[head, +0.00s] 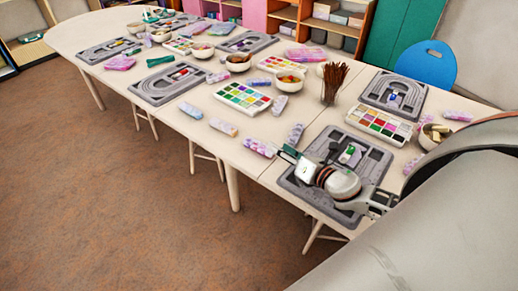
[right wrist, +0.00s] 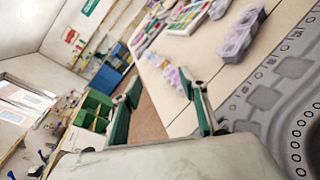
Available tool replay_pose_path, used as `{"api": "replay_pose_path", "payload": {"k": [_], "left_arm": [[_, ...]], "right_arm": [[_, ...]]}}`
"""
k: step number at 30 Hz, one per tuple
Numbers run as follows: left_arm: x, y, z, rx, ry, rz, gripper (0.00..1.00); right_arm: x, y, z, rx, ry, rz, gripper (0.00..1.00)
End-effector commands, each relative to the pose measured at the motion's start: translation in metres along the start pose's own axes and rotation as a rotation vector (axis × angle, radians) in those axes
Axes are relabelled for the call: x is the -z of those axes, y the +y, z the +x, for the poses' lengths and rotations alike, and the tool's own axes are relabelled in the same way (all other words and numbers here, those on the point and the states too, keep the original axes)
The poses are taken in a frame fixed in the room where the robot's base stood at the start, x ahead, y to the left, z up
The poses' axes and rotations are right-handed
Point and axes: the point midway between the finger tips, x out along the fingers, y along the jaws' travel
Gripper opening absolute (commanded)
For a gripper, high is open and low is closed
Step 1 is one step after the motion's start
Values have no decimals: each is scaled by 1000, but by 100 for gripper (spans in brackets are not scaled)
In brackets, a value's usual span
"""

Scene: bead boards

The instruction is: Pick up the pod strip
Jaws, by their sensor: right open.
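Several pale pod strips lie along the table's front side in the head view. A pink-and-lilac pod strip (head: 260,147) lies just left of my right gripper (head: 287,155), and a grey-lilac pod strip (head: 295,133) lies just behind it. In the right wrist view, the grey-lilac strip (right wrist: 240,35) shows its row of cups at upper right, and the pinkish strip (right wrist: 172,79) lies beyond the fingers. My right gripper's green-padded fingers (right wrist: 165,103) are spread with nothing between them. Which strip is meant cannot be told. My left gripper is not in view.
My right arm passes over a grey bead board (head: 290,184) at the table's front edge. A paint-like bead box (head: 380,125), a cup of brown sticks (head: 332,85) and bowls (head: 289,80) stand behind. Bare tabletop (head: 235,155) lies to the left.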

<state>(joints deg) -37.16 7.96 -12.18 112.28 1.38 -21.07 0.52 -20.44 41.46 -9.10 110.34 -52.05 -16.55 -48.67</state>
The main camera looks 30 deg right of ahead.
Motion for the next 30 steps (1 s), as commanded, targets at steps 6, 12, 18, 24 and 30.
{"api": "replay_pose_path", "payload": {"k": [6,12,18,24,30], "left_arm": [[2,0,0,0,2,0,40],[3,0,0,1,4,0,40],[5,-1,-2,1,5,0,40],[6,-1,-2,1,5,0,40],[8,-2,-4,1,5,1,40]], "right_arm": [[8,-34,11,-153,206,-493,43],[12,-54,9,-204,298,-664,43],[17,-53,23,-208,301,-672,43],[22,-52,33,-208,302,-671,43],[31,-50,50,-207,300,-668,43]]}}
